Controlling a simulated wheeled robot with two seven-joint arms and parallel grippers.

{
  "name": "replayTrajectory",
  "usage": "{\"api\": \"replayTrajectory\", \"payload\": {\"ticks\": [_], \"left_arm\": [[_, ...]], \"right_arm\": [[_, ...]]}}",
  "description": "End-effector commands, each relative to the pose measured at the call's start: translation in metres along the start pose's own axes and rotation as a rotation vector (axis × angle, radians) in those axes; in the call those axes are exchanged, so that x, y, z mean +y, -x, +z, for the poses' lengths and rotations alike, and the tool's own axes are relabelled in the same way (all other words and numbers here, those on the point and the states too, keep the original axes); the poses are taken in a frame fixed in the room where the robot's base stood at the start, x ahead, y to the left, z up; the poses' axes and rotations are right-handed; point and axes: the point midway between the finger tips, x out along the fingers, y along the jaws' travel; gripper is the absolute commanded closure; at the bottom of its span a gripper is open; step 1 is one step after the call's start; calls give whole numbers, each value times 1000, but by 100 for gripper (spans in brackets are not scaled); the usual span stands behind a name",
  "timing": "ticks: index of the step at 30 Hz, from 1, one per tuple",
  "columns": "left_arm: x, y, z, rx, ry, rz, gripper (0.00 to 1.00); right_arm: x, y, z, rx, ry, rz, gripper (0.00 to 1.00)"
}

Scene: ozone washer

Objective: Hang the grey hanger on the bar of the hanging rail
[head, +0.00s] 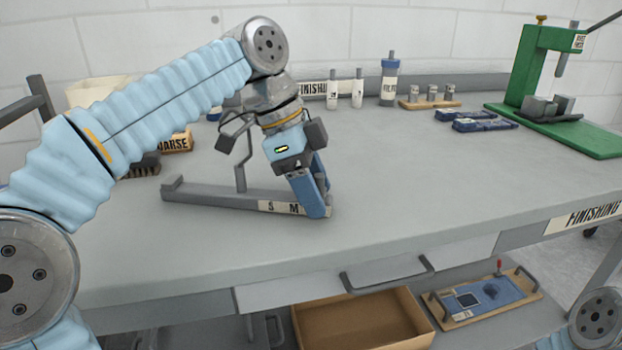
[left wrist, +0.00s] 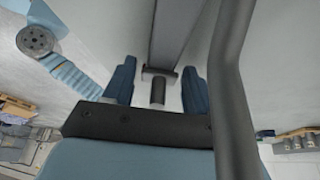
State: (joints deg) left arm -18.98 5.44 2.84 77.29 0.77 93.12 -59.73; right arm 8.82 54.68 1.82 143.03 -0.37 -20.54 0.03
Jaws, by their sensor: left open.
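A grey rail with a long low base (head: 215,197) stands on the table; its label shows S and M. A thin dark grey rod (head: 240,165) rises from it and bends near my wrist; a thick dark rod (left wrist: 232,70) also crosses the left wrist view. My left gripper (head: 318,205) points down at the base's right end, with its blue fingers open. In the left wrist view, a dark T-shaped piece (left wrist: 157,88) shows between the fingers, not visibly clamped. I cannot clearly tell the grey hanger apart from the rail. My right gripper is out of view.
A block marked "COARSE" (head: 178,142) sits behind my left arm. Bottles (head: 389,85), a wooden holder (head: 430,103), blue packs (head: 485,124) and a green press (head: 530,85) stand at the back right. A cardboard box (head: 362,322) is below. The table's right front is clear.

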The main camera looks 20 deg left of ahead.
Motion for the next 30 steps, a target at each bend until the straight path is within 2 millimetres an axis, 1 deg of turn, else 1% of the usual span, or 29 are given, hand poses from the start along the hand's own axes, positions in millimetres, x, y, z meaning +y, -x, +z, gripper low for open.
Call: {"api": "replayTrajectory", "payload": {"ticks": [2, 9, 15, 19, 30], "left_arm": [[-1, 8, -1, 1, 0, -2, 43], [-1, 52, -1, 2, 0, -4, 43], [-1, 72, 0, 1, 1, -2, 43], [0, 76, 0, 0, 1, 0, 43], [0, 76, 0, 0, 0, 0, 43]], "right_arm": [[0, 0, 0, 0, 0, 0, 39], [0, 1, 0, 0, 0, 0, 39], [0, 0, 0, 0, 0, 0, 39], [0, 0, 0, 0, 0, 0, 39], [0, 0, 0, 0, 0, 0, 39]]}}
